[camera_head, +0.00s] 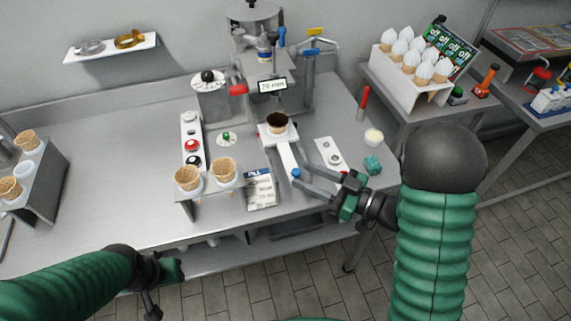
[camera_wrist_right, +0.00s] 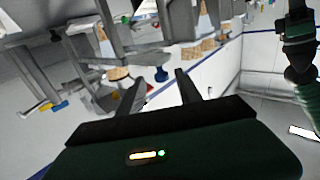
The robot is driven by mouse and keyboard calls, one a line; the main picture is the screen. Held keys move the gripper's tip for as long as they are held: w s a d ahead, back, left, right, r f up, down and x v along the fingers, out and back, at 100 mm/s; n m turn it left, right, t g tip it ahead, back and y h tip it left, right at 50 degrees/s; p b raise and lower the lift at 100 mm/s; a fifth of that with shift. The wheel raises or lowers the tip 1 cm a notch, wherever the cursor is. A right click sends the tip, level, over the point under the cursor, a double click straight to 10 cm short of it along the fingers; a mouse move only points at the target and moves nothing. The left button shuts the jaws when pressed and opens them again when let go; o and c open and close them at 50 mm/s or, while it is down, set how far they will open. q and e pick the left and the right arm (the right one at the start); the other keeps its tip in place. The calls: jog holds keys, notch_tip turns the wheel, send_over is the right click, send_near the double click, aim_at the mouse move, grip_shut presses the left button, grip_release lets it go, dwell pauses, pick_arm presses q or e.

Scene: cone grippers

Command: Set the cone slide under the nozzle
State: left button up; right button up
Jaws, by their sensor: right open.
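The cone slide (camera_head: 287,156) is a pale strip running forward on the steel bench, with a blue knob (camera_head: 296,173) at its near end.
Two empty cones (camera_head: 205,173) stand in a rack left of the slide, near a printed card (camera_head: 259,188).

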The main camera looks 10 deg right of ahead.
jog(key=x, duration=0.6)
jog(key=shift+w, duration=0.15)
jog(key=shift+a+r, duration=0.1)
jog(key=shift+a, duration=0.1)
grip_shut()
dwell(0.9)
